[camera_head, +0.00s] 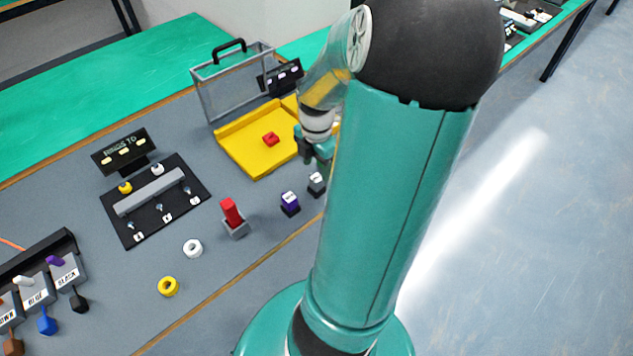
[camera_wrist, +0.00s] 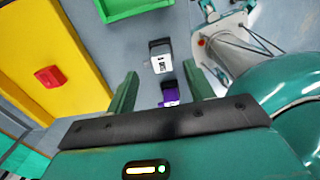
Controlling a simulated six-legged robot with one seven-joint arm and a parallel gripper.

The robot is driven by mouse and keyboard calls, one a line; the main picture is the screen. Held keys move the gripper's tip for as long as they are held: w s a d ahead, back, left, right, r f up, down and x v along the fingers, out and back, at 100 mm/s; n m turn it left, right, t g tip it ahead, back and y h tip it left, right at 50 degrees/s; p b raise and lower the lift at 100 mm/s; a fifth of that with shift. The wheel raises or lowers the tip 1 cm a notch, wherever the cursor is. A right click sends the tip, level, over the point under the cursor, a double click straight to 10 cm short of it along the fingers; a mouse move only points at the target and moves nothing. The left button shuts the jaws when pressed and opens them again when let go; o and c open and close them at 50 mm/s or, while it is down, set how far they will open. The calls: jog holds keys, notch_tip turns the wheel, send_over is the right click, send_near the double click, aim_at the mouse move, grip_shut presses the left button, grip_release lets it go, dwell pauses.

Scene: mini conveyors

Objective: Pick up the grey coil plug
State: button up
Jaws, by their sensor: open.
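The grey coil plug (camera_head: 316,184) is a small dark grey block with a pale, labelled top, standing on the table near its front edge. In the wrist view the plug (camera_wrist: 160,58) lies just beyond the fingertips, roughly centred between them. My gripper (camera_head: 317,155) is above and slightly behind the plug in the head view, partly hidden by my arm. In the wrist view my gripper (camera_wrist: 162,82) is open, its two green fingers apart with nothing held. A purple block (camera_wrist: 170,94) shows between the fingers, lower down.
The purple block (camera_head: 290,203) stands left of the plug, and a red-topped grey block (camera_head: 232,217) farther left. A yellow tray (camera_head: 240,155) with a red piece (camera_head: 270,139) lies behind. A green tray (camera_wrist: 130,8) is at the wrist view's top. White (camera_head: 193,248) and yellow (camera_head: 169,286) rings lie left.

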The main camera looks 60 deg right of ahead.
aim_at(317, 178)
jog(key=shift+s+a+f, duration=0.1)
jog(key=shift+a+f, duration=0.05)
jog(key=shift+f, duration=2.7)
jog(key=c, duration=1.1)
